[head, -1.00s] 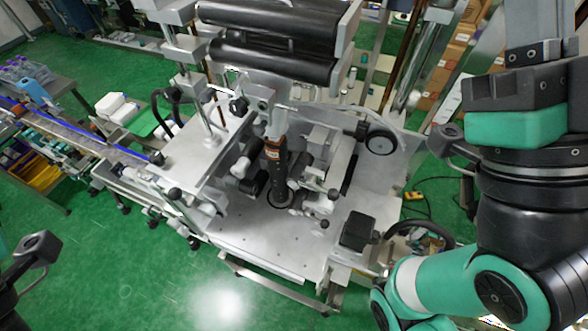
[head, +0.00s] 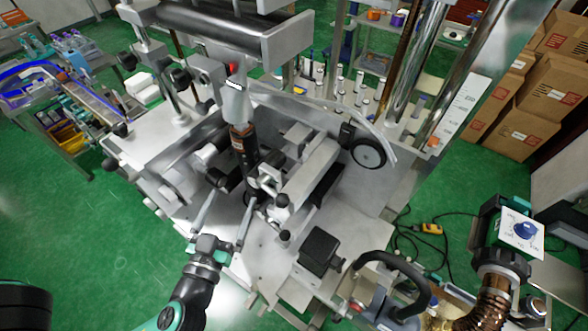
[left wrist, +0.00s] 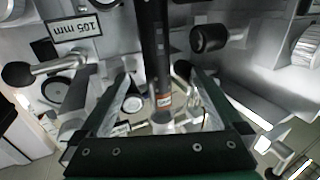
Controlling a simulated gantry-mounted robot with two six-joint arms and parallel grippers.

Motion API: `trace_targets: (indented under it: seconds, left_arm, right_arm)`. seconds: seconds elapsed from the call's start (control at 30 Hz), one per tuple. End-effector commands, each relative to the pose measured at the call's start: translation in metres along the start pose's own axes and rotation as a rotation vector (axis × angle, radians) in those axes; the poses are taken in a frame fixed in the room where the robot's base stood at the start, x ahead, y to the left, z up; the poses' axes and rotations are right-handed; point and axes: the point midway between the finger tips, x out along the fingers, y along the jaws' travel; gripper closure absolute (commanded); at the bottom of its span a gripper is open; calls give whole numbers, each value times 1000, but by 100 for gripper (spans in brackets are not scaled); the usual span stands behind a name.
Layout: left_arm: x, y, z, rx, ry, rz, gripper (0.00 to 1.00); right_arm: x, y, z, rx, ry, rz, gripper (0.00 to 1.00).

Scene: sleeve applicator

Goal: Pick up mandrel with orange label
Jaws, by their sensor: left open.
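The mandrel (head: 249,160) is a dark upright cylinder with an orange label, standing in the middle of the machine under a grey nozzle-like part. It also shows in the left wrist view (left wrist: 155,45), with its orange label (left wrist: 164,100) between the fingers. My left gripper (head: 231,200) is open, its two fingers spread and pointing at the mandrel from the front. In the left wrist view the fingers (left wrist: 163,85) appear on either side of the mandrel; I cannot tell whether they touch it.
Metal arms with black knobs (head: 283,201) crowd the mandrel on the right. A black box (head: 319,250) sits on the plate (head: 355,225) at front right. A black roller (head: 205,30) is above. A "105 mm" sign (left wrist: 73,27) shows in the left wrist view.

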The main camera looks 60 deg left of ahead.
Motion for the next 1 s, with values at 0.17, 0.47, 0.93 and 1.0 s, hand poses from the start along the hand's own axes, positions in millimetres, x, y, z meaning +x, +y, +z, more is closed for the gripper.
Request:
trace_targets:
  seconds: [0.17, 0.47, 0.93, 1.0]
  left_arm:
    - [0, -3, 3, 4, 0, -7, 0]
    - [41, -4, -4, 5, -1, -15, 0]
    - [85, 3, -8, 5, -1, -8, 0]
    - [98, 5, -8, 5, -1, -9, 0]
  right_arm:
    - [-2, 0, 2, 0, 0, 0, 100]
    - [-5, 0, 4, 0, 0, 0, 100]
    - [14, 0, -13, 0, 0, 0, 100]
    - [18, 0, -17, 0, 0, 0, 100]
